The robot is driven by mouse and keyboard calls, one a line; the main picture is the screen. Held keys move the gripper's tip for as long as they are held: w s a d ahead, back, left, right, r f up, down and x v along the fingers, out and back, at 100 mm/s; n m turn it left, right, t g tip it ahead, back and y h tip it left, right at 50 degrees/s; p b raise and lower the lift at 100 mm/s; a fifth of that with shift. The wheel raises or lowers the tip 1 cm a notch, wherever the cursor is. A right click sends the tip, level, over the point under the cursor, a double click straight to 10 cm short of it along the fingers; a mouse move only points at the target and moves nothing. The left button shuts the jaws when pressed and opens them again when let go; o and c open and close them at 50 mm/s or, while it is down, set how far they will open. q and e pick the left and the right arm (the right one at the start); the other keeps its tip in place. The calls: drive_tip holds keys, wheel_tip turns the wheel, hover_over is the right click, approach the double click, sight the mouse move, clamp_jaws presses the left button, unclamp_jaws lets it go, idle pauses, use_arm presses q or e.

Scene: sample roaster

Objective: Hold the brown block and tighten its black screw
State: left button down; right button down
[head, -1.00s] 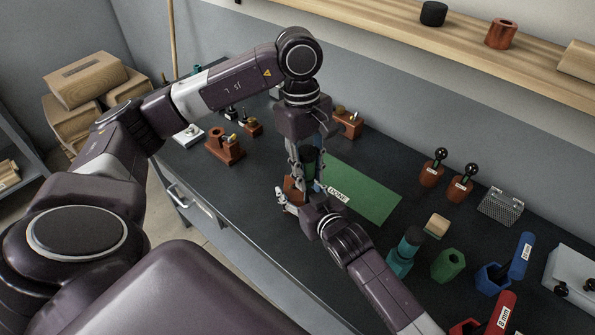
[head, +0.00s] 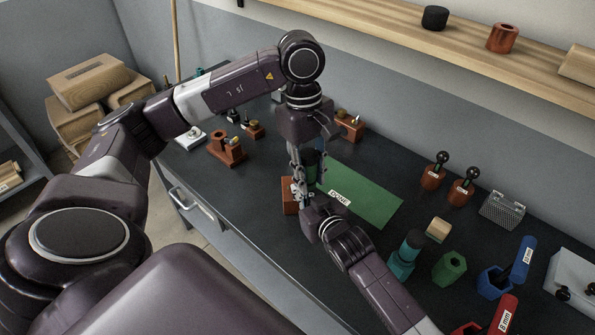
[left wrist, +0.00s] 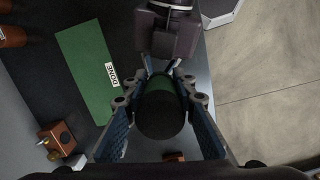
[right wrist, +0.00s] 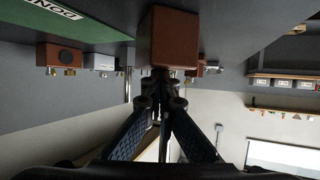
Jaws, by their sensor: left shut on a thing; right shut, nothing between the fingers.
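The brown block (head: 289,195) stands on the dark bench at the left edge of the green mat. It fills the top middle of the right wrist view (right wrist: 168,38). My right gripper (right wrist: 160,84) is shut and empty, its fingertips close to the block; I cannot tell if they touch. My left gripper (left wrist: 160,80) is shut on a dark cylindrical tool with a green band (left wrist: 160,112), held upright beside the block and above the bench in the head view (head: 313,166). The black screw is not discernible; the tool and grippers block the view.
The green mat (head: 370,195) with its DONE label lies right of the grippers. Other brown blocks (head: 227,150) stand behind left. Green and blue hex holders (head: 449,267), a teal tool (head: 404,256) and two brown pieces with black-knobbed screws (head: 433,177) stand on the right.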

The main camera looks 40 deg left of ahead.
use_arm(q)
drive_tip(key=shift+w+a+r+n, duration=0.15)
drive_tip(key=shift+w+a+r, duration=0.05)
drive_tip(key=shift+r, duration=0.2)
drive_tip(key=shift+w+a+r+n, duration=0.15)
drive_tip(key=shift+w+a+r, duration=0.05)
drive_tip(key=shift+r, duration=0.2)
drive_tip(key=w+a+r+n+t, duration=0.1)
drive_tip(key=w+a+r+n, duration=0.1)
drive_tip(key=w+a+n, duration=0.2)
drive_tip(key=a+n, duration=0.3)
drive_tip(key=shift+w+r, duration=0.15)
drive_tip(key=shift+r, duration=0.15)
drive_tip(key=shift+f, duration=2.4)
